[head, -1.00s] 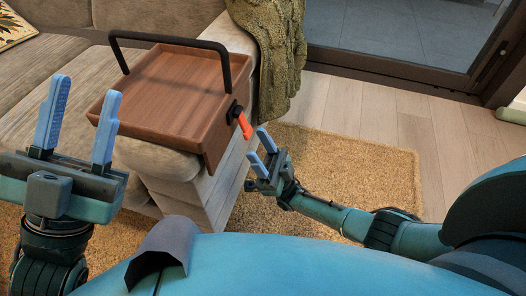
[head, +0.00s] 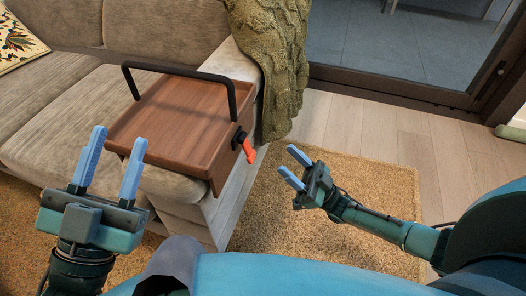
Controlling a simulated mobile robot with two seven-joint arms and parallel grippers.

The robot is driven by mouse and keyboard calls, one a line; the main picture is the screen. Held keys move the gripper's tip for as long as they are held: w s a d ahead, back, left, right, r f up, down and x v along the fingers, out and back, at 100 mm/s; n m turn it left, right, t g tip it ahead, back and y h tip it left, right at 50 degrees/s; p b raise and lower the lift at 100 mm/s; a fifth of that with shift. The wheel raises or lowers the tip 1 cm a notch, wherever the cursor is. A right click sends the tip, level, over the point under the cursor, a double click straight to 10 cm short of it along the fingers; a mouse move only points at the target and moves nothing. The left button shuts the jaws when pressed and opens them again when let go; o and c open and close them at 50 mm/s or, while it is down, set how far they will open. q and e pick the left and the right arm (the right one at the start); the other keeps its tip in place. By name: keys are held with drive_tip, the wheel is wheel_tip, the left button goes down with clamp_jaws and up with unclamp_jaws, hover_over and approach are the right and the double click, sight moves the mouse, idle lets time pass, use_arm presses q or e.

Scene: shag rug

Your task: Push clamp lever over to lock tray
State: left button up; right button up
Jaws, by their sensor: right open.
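The wooden tray (head: 172,124) with raised edges and a black bar handle (head: 185,70) sits over the sofa's arm. The clamp has a black knob and an orange lever (head: 249,152) on the tray's right side; the lever points downward and slightly right. My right gripper (head: 287,162) is open and empty, to the right of the lever and apart from it, above the rug. My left gripper (head: 112,160) is open and empty at the left, in front of the tray; its fingertips show near the tray's left front corner.
The beige sofa (head: 60,95) fills the left, with a green knitted throw (head: 268,50) over its arm. A tan shag rug (head: 360,185) lies on the wooden floor (head: 390,130). A glass door stands behind.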

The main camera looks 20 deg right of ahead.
wheel_tip(320, 180, up, 3)
drive_tip(key=s+d+g+h+p, duration=0.3)
drive_tip(key=g+h+p, duration=0.2)
drive_tip(key=g+h, duration=0.1)
approach(253, 156)
drive_tip(key=shift+n, duration=0.3)
drive_tip(key=b+x, duration=0.2)
drive_tip(key=x, duration=0.1)
drive_tip(key=b+x, duration=0.2)
drive_tip(key=x, duration=0.1)
drive_tip(key=shift+w+a+f, duration=0.15)
drive_tip(key=shift+a+f, duration=0.05)
drive_tip(key=shift+a, duration=0.1)
use_arm(q)
drive_tip(key=shift+s+d+f+n+g+y, duration=0.1)
drive_tip(key=shift+s+f+n+g+y, duration=0.1)
drive_tip(key=shift+f+n+y, duration=0.4)
drive_tip(key=shift+s+d+f+n+g+y, duration=0.1)
drive_tip(key=shift+f+n+g+y, duration=0.1)
drive_tip(key=shift+f+n+y, duration=0.35)
drive_tip(key=shift+s+d+f+n+g+y, duration=0.1)
drive_tip(key=shift+s+f+n+g+y, duration=0.1)
drive_tip(key=shift+f+n+y, duration=0.45)
use_arm(e)
drive_tip(key=shift+w+a+r, duration=0.1)
drive_tip(key=shift+w+a, duration=0.3)
drive_tip(key=shift+a, duration=0.15)
use_arm(q)
drive_tip(key=shift+f, duration=0.1)
